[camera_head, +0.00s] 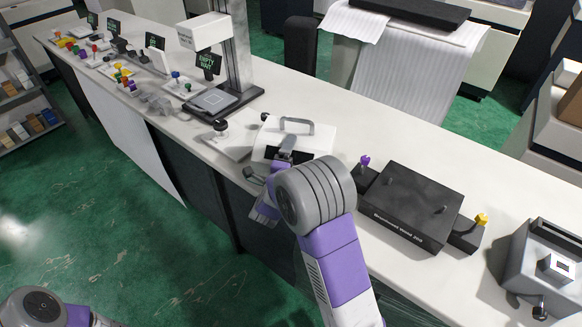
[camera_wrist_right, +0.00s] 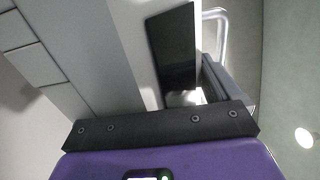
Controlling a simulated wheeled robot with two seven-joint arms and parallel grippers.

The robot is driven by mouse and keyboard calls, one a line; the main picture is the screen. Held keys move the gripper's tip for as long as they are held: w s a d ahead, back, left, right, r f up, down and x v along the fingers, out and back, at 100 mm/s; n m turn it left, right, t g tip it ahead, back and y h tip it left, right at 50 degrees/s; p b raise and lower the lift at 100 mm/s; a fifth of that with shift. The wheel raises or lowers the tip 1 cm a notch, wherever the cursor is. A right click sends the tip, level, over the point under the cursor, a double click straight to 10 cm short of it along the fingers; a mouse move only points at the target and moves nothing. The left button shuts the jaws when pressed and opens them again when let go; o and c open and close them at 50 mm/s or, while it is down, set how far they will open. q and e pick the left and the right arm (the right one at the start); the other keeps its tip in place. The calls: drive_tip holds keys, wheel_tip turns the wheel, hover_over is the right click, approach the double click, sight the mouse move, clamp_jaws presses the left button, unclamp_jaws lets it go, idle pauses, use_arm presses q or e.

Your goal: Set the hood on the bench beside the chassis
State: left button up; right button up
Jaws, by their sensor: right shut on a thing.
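The hood appears to be the white box-like cover (camera_head: 318,145) with a grey bar handle on top and a dark front panel. It is at the bench's front edge; I cannot tell whether it touches the bench. My right gripper (camera_head: 284,153) is shut at its front side, its grip partly hidden by my wrist. In the right wrist view, the hood (camera_wrist_right: 140,55) shows its dark panel and bar handle beside the gripper (camera_wrist_right: 222,82). No part is clearly marked as the chassis; a pale plate with a black knob (camera_head: 222,125) lies just left of the hood. My left gripper is out of view.
A black box (camera_head: 405,205) with purple and yellow knobs stands right of the hood. A grey machine (camera_head: 545,265) is at far right. A white-headed stand (camera_head: 205,35) and several small coloured parts occupy the left. The bench behind the black box is clear.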

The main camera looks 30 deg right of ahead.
drive_tip(key=shift+f+b, duration=0.6)
drive_tip(key=shift+f, duration=1.3)
drive_tip(key=shift+r, duration=0.1)
drive_tip(key=shift+f, duration=0.2)
drive_tip(key=o, duration=1.3)
drive_tip(key=shift+o, duration=0.3)
